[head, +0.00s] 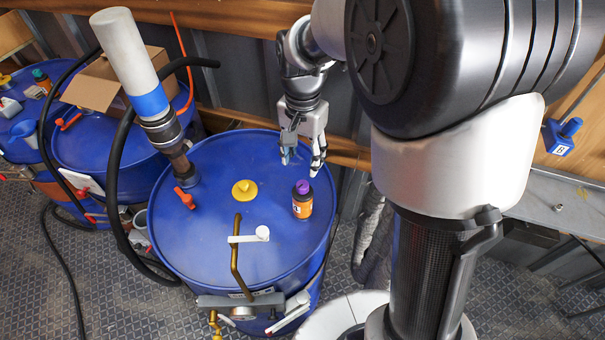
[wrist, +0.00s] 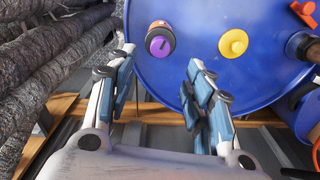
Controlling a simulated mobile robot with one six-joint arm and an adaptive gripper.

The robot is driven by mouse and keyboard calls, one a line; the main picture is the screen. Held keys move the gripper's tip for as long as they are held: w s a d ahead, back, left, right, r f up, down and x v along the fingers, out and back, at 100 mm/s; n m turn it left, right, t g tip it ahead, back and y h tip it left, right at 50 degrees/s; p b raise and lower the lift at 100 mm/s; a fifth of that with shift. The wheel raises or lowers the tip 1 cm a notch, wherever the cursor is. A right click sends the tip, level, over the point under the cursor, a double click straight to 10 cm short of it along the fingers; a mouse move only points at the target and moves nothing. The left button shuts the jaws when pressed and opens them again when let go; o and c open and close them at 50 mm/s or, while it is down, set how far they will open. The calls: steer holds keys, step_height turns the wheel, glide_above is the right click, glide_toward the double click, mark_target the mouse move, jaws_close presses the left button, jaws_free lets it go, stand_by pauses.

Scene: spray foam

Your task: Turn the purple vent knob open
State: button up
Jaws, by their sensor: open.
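The purple knob (head: 303,187) is the cap on top of a small dark bottle with an orange label (head: 302,207). The bottle stands upright on the blue drum's lid (head: 215,235), right of its middle. In the wrist view the purple knob (wrist: 159,46) shows from above, beyond my fingertips and between their lines. My gripper (head: 303,160) is open and empty, pointing down behind the bottle near the drum's far rim. It also shows open in the wrist view (wrist: 160,72). I see no contact between the fingers and the knob.
A yellow knob (head: 245,190) and a red valve handle (head: 185,198) are on the lid. A tall white-and-blue pump (head: 135,65) rises at its left. A wooden rail (head: 345,152) runs behind the drum.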

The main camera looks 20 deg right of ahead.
mark_target(303, 185)
step_height(303, 185, down, 10)
steer(key=shift+w+f+b, duration=0.1)
steer(key=shift+f+b, duration=0.1)
steer(key=shift+b, duration=1.05)
steer(key=c, duration=1)
